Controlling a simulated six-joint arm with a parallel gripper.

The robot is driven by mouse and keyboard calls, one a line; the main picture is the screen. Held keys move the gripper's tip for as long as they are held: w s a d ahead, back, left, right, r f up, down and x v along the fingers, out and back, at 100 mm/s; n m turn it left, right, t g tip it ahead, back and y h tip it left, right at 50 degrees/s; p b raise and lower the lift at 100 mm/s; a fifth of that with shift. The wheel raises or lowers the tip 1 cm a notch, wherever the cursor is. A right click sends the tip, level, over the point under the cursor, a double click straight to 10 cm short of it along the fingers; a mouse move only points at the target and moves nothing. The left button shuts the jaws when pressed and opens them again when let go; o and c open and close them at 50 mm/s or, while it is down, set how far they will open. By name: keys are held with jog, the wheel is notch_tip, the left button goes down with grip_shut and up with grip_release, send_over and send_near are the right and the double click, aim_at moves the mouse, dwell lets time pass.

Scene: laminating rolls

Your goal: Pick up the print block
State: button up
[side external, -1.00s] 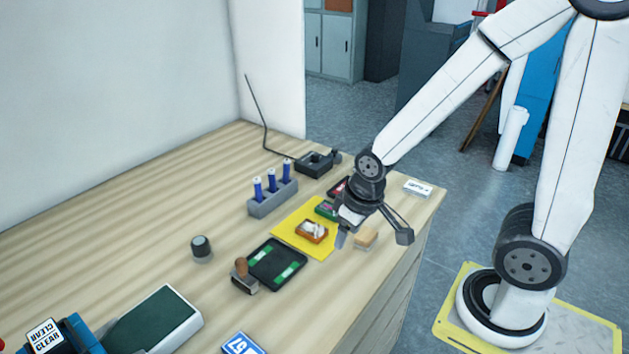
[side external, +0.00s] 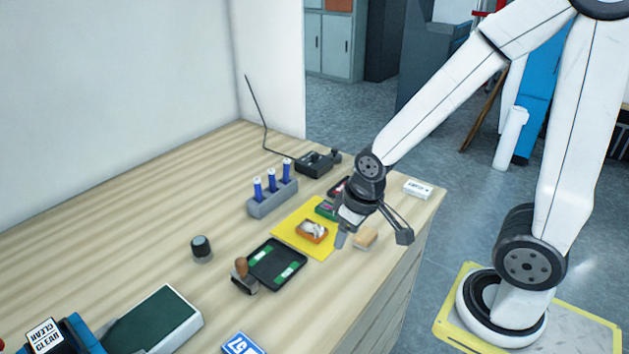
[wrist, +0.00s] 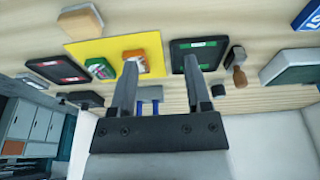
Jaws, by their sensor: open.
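The print block, which I take to be the tan wooden block (side external: 366,238), lies on the table near its right edge, just right of the yellow sheet. In the wrist view the tan block (wrist: 79,18) is at the upper left, outside the span of the fingers. My gripper (side external: 372,238) is open and empty, its fingers spread. In the side view the block shows between and behind the fingertips; its height below them is hard to tell. In the wrist view my gripper (wrist: 159,68) points toward the table, clear of the block.
A yellow sheet (side external: 292,240) bears an orange box (side external: 313,230) and a green item. A black tray (side external: 262,275) with green strips and a wooden-handled stamp (side external: 240,272) sit nearby. A grey holder (side external: 273,199) with blue pens stands behind. A white box (side external: 418,189) is at the far right.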

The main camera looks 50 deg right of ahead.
jog(key=o, duration=0.5)
jog(key=g, duration=0.3)
send_over(330, 208)
notch_tip(330, 208, down, 2)
jog(key=shift+s+f, duration=0.1)
jog(key=shift+f, duration=1.45)
jog(key=shift+f, duration=2.6)
